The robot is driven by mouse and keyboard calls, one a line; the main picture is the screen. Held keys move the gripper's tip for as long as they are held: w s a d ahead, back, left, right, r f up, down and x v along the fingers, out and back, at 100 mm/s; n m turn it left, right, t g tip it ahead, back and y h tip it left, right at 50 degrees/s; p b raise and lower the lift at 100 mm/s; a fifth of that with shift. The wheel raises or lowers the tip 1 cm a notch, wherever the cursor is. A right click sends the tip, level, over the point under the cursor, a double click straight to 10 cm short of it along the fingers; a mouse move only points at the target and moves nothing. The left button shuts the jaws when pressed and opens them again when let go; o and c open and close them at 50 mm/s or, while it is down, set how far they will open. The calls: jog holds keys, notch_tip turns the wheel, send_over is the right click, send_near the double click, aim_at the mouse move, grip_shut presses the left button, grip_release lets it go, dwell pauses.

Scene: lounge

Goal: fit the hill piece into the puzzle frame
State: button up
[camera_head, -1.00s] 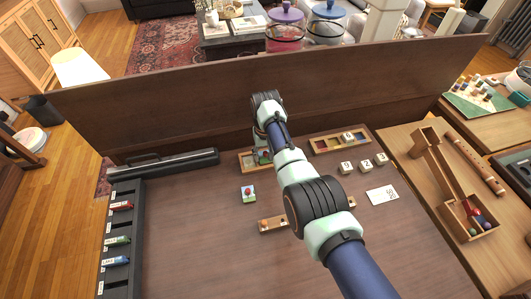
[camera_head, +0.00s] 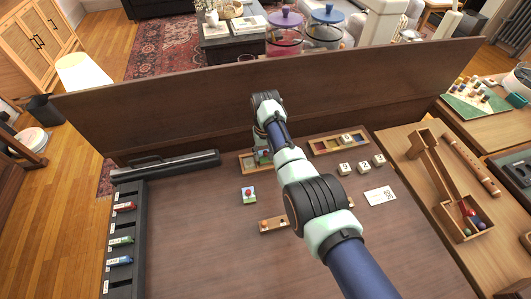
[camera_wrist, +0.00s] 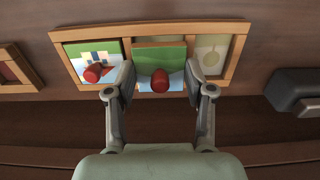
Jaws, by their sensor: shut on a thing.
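The wooden puzzle frame (camera_head: 246,164) lies near the back of the table; the wrist view shows it close up (camera_wrist: 240,28). In the wrist view my gripper (camera_wrist: 159,76) is shut on the sides of the hill piece (camera_wrist: 160,56), green and blue with a red knob. The piece is over the frame's middle slot; I cannot tell whether it is seated or just above. A house-like piece (camera_wrist: 84,52) with a red knob fills the slot to its left. The right slot (camera_wrist: 212,50) is empty and shows a pale tree outline. In the head view my arm hides most of the gripper.
A loose picture piece (camera_head: 249,195) lies in front of the frame. A wooden block (camera_head: 272,225) lies nearer, partly behind my arm. A coloured tray (camera_head: 325,148), number tiles (camera_head: 362,167) and a card (camera_head: 381,196) lie to the right. A black bar (camera_head: 170,165) lies left; a raised panel stands behind.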

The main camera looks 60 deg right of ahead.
jog(key=shift+f+b, duration=0.6)
jog(key=shift+f, duration=0.2)
jog(key=shift+f, duration=0.3)
dwell(0.5)
jog(key=shift+s+a+f, duration=0.15)
jog(key=shift+f, duration=0.15)
jog(key=shift+r+p, duration=0.4)
jog(key=shift+r, duration=0.25)
jog(key=shift+r, duration=0.15)
jog(key=shift+r+p, duration=0.45)
jog(key=shift+r, duration=0.15)
